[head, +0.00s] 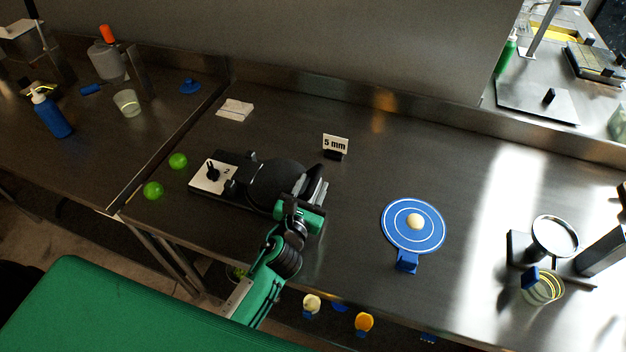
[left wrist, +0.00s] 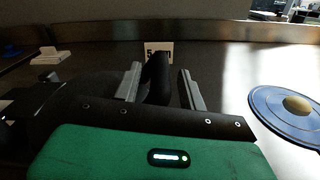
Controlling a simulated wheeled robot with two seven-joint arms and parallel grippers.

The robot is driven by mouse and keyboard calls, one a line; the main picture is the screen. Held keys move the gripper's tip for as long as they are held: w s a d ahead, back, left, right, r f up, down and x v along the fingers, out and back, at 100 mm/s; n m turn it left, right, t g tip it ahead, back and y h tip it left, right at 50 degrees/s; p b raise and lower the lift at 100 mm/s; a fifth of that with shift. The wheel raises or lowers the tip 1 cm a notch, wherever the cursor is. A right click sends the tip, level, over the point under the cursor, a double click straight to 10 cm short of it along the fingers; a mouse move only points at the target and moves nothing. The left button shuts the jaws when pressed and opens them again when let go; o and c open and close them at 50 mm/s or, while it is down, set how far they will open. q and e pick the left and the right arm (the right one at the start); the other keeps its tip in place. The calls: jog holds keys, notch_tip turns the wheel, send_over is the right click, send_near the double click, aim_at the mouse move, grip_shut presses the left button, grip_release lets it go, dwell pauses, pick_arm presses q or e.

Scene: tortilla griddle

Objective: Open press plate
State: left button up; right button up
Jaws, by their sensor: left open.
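The press (head: 275,182) is black, with a round plate lying down on its base and a pale panel (head: 211,177) with a black knob at its left end. My left gripper (head: 319,190) is at the right end of the press. Its two grey fingers are open. In the left wrist view a black bar-like handle (left wrist: 158,78) stands between the open fingers (left wrist: 160,88), with a gap visible on the right side. Whether a finger touches it on the left I cannot tell. My right gripper is not in view.
A "5 mm" sign (head: 335,145) stands behind the press. A blue round mat (head: 396,240) with a pale dough ball (head: 415,221) lies to the right. Two green balls (head: 178,160) (head: 153,190) are at the left. The counter between press and mat is clear.

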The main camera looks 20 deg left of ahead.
pick_arm(q)
jog(key=shift+w, duration=0.6)
grip_shut()
jog(key=shift+r, duration=0.1)
